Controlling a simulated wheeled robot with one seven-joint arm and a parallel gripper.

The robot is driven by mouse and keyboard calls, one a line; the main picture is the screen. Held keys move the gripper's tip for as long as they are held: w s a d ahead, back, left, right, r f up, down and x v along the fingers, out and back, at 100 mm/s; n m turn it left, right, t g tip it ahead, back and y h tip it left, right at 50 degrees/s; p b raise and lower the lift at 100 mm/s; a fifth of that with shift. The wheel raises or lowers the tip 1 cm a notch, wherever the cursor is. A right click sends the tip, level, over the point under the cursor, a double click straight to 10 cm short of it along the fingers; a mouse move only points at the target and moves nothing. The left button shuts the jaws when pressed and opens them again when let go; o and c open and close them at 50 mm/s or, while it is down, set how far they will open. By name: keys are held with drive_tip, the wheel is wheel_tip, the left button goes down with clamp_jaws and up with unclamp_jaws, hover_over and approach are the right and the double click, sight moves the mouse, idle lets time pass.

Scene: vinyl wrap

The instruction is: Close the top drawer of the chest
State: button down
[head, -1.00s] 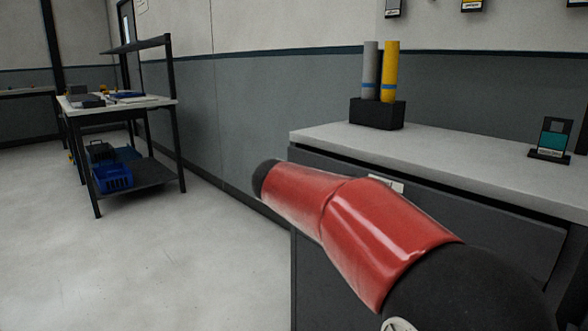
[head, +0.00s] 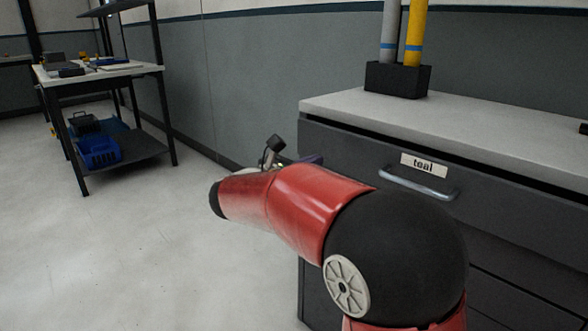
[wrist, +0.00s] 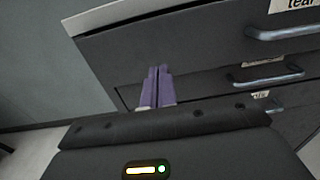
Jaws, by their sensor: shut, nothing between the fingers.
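The dark grey chest (head: 440,124) with a pale top stands at the right in the head view. Its top drawer (head: 345,150) has a label reading "teal" and a metal handle (head: 425,186). A dark gap shows between the pale top and the drawer front; how far the drawer stands out is hard to tell. In the wrist view the top drawer (wrist: 185,50) and its handle (wrist: 285,31) show. My gripper (wrist: 160,72) has its purple fingers together and empty, in front of the drawer front, left of the handle. I cannot tell whether the tips touch it.
Lower drawers with handles (wrist: 265,74) sit beneath. A black holder (head: 397,80) with a grey and a yellow roll stands on the chest. A workbench (head: 100,72) with a blue crate (head: 99,152) on its lower shelf is at the far left. The floor between is clear.

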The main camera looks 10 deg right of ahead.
sight(335, 151)
drive_tip(key=shift+x, duration=2.65)
drive_tip(key=p+x, duration=0.1)
drive_tip(key=x, duration=0.3)
drive_tip(key=shift+w+d+r, duration=0.1)
drive_tip(key=shift+d+r, duration=0.05)
drive_tip(key=shift+d, duration=0.05)
drive_tip(key=shift+a, duration=0.1)
